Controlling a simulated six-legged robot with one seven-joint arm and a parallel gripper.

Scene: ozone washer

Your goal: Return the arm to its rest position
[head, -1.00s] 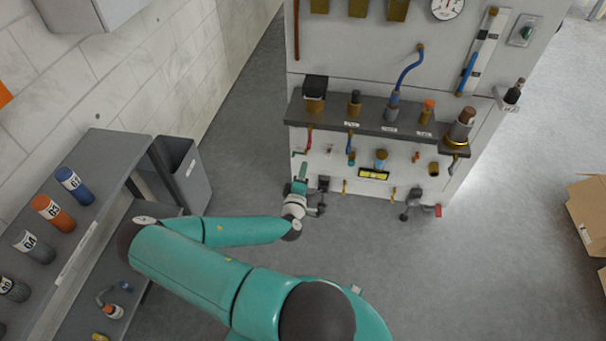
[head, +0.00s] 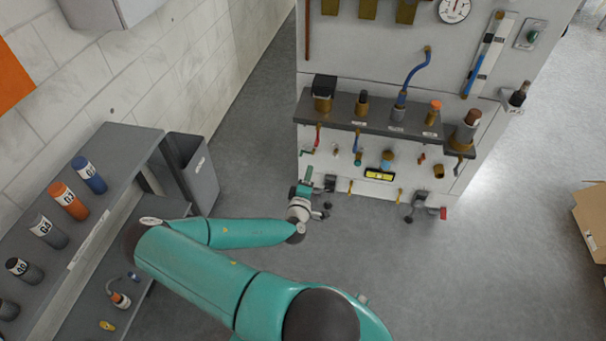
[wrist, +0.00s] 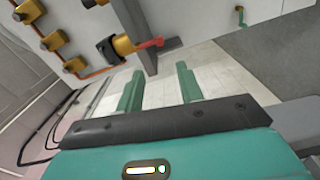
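My teal arm reaches from the bottom of the head view to the left, then folds back right toward the ozone washer panel (head: 405,57). My gripper (head: 305,190) is small in the head view, in front of the panel's lower left edge. In the wrist view my gripper (wrist: 158,88) shows two teal fingers set wide apart. Nothing is between them except wall and floor beyond. The panel's underside and a valve with a red handle (wrist: 148,43) show past the fingers in the wrist view.
A grey shelf (head: 120,150) with several labelled cylinders stands at the left, close to my elbow. A grey bin (head: 192,165) stands behind it. A cardboard box (head: 590,222) lies at the right edge. The floor right of my arm is clear.

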